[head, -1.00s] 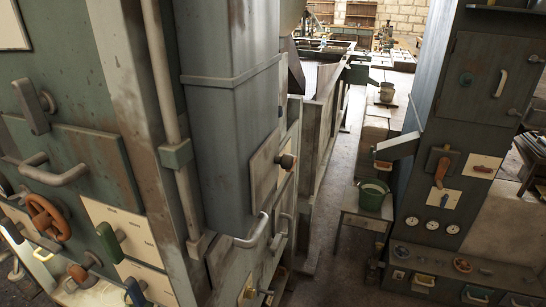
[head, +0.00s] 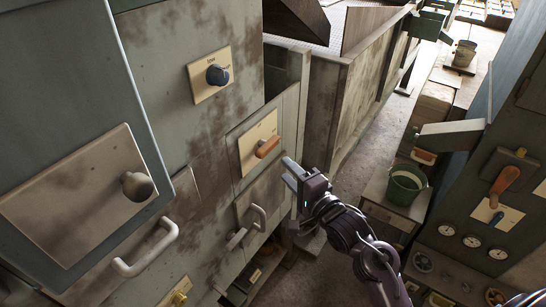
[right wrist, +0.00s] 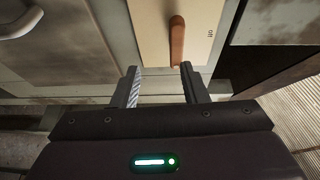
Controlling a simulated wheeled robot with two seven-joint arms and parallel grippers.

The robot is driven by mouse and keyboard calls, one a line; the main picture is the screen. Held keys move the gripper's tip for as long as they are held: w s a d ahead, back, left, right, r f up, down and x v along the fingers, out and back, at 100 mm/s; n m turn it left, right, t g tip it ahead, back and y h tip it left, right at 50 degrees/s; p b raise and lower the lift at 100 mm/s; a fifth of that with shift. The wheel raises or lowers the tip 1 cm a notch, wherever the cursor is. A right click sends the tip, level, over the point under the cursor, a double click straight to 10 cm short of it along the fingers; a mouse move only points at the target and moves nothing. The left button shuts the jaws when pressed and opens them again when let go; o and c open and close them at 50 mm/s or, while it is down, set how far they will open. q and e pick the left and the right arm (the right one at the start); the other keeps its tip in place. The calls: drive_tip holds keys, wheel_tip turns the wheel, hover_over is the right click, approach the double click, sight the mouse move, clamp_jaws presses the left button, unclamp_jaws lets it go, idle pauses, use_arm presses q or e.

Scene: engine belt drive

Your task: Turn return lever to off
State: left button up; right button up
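A lever with an orange-brown handle (head: 268,147) is on a cream plate (head: 250,153) on the grey-green machine front, left of centre in the head view. In the right wrist view the lever (right wrist: 177,42) stands straight up the picture on its cream plate (right wrist: 152,35). Lettering that looks like "off" is at the plate's right side. My right gripper (head: 290,172) is just below and right of the lever. In the right wrist view its two fingers (right wrist: 160,84) are apart with nothing between them, just short of the lever's near end. My left gripper is not in view.
A dark knob (head: 217,75) on another cream plate is up and left. A pale loop handle (head: 257,218) is below the lever. A larger handle (head: 147,248) and a round knob (head: 138,186) are at left. A green bucket (head: 405,186) stands across the aisle.

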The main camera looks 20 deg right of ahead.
sight(271, 149)
drive_tip(key=w, duration=0.2)
drive_tip(key=w+a+r+p, duration=0.1)
drive_tip(key=w, duration=0.1)
drive_tip(key=w+a+r, duration=0.1)
drive_tip(key=w, duration=0.1)
drive_tip(key=shift+w+r+p, duration=0.1)
drive_tip(key=shift+w+p, duration=0.2)
drive_tip(key=shift+p, duration=0.05)
drive_tip(key=shift+w+a, duration=0.2)
drive_tip(key=shift+w, duration=0.1)
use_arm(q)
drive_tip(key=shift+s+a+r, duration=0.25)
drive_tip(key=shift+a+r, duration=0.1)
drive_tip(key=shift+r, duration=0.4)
use_arm(e)
clamp_jaws()
